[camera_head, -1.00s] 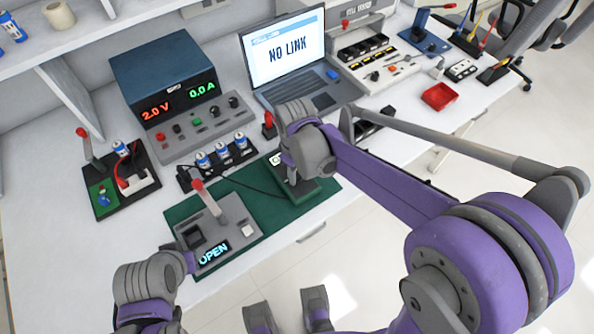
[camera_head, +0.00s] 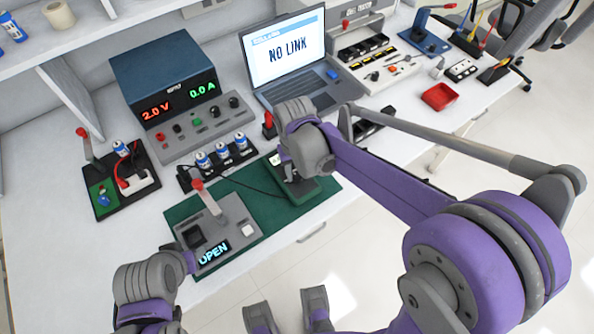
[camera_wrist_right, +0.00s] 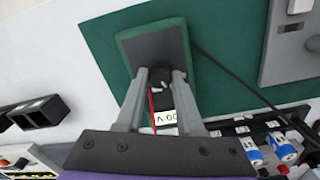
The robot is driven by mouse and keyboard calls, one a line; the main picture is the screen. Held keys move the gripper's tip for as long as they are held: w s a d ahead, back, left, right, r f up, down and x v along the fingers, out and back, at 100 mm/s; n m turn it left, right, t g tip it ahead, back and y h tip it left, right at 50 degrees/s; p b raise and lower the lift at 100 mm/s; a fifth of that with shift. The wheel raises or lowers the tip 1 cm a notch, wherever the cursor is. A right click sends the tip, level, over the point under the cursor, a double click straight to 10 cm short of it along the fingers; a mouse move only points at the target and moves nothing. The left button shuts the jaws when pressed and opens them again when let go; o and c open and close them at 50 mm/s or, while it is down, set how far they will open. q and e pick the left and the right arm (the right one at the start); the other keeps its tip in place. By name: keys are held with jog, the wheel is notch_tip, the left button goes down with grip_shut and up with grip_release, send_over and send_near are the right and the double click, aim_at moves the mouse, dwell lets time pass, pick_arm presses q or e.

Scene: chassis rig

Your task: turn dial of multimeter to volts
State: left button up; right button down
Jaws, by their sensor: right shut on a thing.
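The multimeter (camera_head: 318,188) has a green case and a dark face and lies at the right end of the green mat, partly hidden by my right arm in the head view. In the right wrist view the multimeter (camera_wrist_right: 126,50) shows its round black dial (camera_wrist_right: 160,74) between my fingertips. My right gripper (camera_wrist_right: 160,78) is shut on the dial from both sides. The multimeter's lit display (camera_wrist_right: 166,117) shows a V, with the rest of its text partly covered. My left gripper (camera_head: 184,254) is beside the grey box reading OPEN; its fingers are not clear.
The grey box (camera_head: 237,222) with a red-tipped lever stands on the green mat (camera_head: 263,203). A cell holder (camera_head: 215,170), a power supply (camera_head: 165,75), and a laptop (camera_head: 290,55) reading NO LINK stand behind. A black cable runs beside the multimeter.

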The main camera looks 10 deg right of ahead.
aim_at(296, 175)
jog(key=shift+m, duration=0.4)
jog(key=c, duration=0.5)
grip_release()
jog(key=shift+r, duration=0.15)
pick_arm(q)
jog(key=shift+w+r+p, duration=0.1)
jog(key=shift+r+p, duration=0.55)
jog(key=shift+r, duration=0.05)
pick_arm(e)
notch_tip(296, 175, up, 11)
jog(key=shift+a+f, duration=0.1)
jog(key=shift+f, duration=0.1)
